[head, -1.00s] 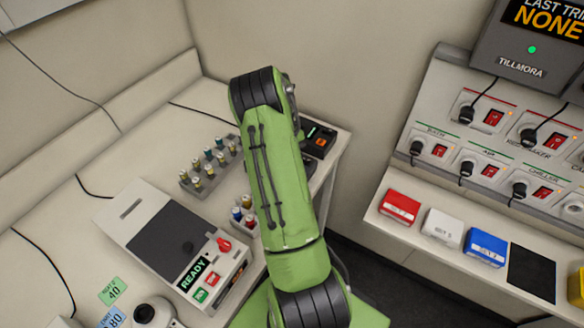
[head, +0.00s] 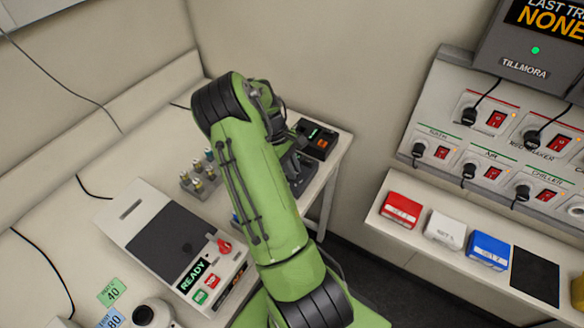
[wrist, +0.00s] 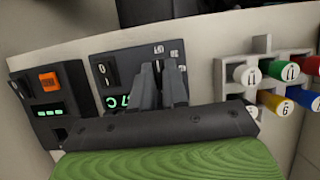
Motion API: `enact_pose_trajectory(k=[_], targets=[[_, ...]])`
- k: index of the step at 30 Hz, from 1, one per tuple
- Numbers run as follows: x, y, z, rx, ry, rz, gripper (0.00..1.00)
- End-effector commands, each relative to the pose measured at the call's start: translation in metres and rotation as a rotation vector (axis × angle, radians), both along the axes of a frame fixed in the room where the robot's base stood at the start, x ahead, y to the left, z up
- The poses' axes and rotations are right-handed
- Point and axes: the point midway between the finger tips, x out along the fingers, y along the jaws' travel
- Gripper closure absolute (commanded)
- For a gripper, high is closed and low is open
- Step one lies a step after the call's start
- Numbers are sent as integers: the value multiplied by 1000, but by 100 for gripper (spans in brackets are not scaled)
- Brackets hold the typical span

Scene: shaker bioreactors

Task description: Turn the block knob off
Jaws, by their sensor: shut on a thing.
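The dark block unit (wrist: 112,68) shows in the wrist view with a 0/I switch, green digits and small white marks along its top right. My gripper (wrist: 160,72) reaches over its face, with its fingers close together. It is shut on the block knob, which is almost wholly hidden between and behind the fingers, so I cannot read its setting. The fingers also cover part of the digits. In the head view my green arm hides most of the block unit and my gripper.
Left of the block unit in the wrist view is another dark unit with an orange button (wrist: 49,81). Right of it is a rack of colour-capped tubes (wrist: 266,97). In the head view, a READY machine (head: 175,245) stands at the bench's front, and a switch panel (head: 480,135) is at right.

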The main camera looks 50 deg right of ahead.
Motion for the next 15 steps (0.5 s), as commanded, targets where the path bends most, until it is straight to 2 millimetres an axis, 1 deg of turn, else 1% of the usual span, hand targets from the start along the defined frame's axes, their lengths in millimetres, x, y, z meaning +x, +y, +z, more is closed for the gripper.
enact_pose_trajectory(k=[10, 11, 15], targets=[[1, 0, 0, 0, -2, 5, 100], [1, 0, 0, 0, -2, 5, 82], [1, 0, 0, 1, -1, 4, 61]])
